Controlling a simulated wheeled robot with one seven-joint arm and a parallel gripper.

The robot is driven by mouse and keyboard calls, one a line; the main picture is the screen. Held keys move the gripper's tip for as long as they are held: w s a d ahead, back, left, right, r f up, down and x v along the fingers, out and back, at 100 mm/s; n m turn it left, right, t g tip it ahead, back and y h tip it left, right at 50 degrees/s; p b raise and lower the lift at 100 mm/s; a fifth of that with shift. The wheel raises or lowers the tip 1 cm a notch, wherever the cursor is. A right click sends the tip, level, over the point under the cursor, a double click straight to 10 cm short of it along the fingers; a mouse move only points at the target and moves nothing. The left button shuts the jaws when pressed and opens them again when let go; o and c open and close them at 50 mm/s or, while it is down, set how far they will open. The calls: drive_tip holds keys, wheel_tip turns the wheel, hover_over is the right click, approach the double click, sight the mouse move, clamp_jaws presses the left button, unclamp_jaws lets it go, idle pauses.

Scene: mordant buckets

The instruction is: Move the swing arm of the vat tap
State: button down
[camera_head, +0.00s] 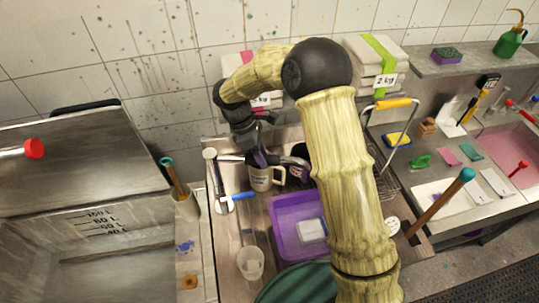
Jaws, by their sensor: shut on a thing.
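A metal tap (213,172) with a pale round top and a blue lever (240,196) stands at the left side of the steel bench. My gripper (256,150) points down just above and behind a white mug (262,178). It is shut on what appears to be the end of the swing arm. My dark wrist and fingers hide the exact contact.
A purple tray (283,247) with a white block, a clear cup (250,263) and a green round thing (300,287) lie in front. My arm hides the bench's middle right.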

idle(0.4)
drive_tip(key=c, duration=1.1)
unclamp_jaws()
drive_tip(key=shift+o, duration=0.2)
drive_tip(key=shift+w, duration=0.1)
drive_tip(key=b+v, duration=0.4)
drive_tip(key=v, duration=1.3)
drive_tip(key=shift+a, duration=0.25)
